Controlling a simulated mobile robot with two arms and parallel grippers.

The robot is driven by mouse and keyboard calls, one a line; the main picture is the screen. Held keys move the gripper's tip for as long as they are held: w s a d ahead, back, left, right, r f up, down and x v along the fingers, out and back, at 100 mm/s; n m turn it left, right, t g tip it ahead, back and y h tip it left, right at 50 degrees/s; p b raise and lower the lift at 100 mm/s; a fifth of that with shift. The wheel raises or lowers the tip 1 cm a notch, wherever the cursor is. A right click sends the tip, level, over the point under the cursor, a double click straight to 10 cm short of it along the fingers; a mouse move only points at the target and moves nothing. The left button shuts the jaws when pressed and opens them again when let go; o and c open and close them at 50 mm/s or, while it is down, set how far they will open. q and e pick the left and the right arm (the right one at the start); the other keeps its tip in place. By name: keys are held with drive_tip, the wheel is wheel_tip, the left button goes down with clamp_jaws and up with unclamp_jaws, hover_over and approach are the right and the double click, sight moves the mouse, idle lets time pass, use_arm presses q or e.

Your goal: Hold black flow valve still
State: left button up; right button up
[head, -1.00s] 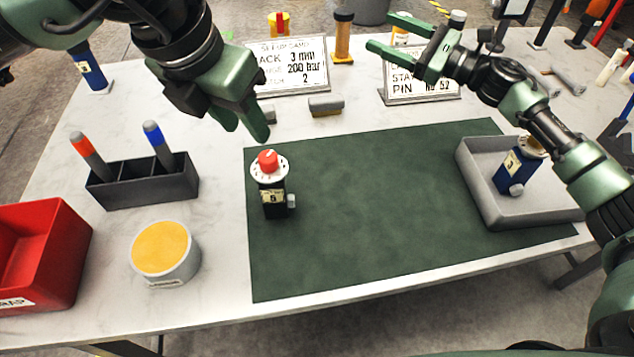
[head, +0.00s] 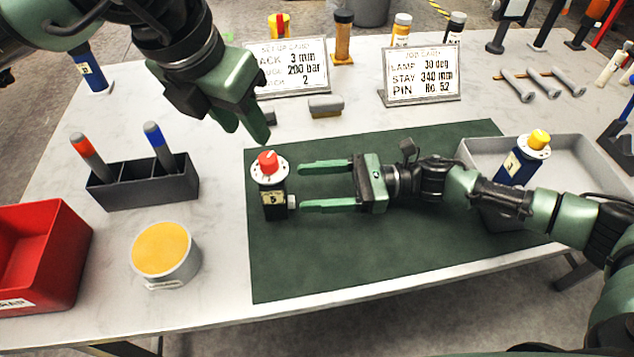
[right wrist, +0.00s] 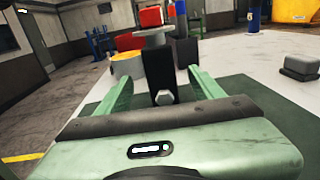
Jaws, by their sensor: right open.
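The black flow valve (head: 274,200) stands upright on the left part of the green mat (head: 400,240). It has a red knob on a white dial and a label with a 5. My right gripper (head: 300,186) is open just to its right, low over the mat, with its fingers pointing at the valve. In the right wrist view the valve (right wrist: 160,70) stands ahead between the two fingers (right wrist: 160,85); I cannot tell if they touch it. My left gripper (head: 255,135) hangs above and behind the valve, apart from it; its finger gap is not clear.
A grey tray (head: 480,150) at right holds a blue valve (head: 518,165) with a yellow knob. A pen holder (head: 145,185), a yellow-topped tin (head: 165,255) and a red bin (head: 40,255) stand at left. Two cards (head: 420,75) stand behind the mat.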

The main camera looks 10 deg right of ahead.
sight(275, 189)
drive_tip(key=a, duration=0.7)
drive_tip(key=shift+w+a, duration=0.2)
drive_tip(key=shift+w, duration=0.15)
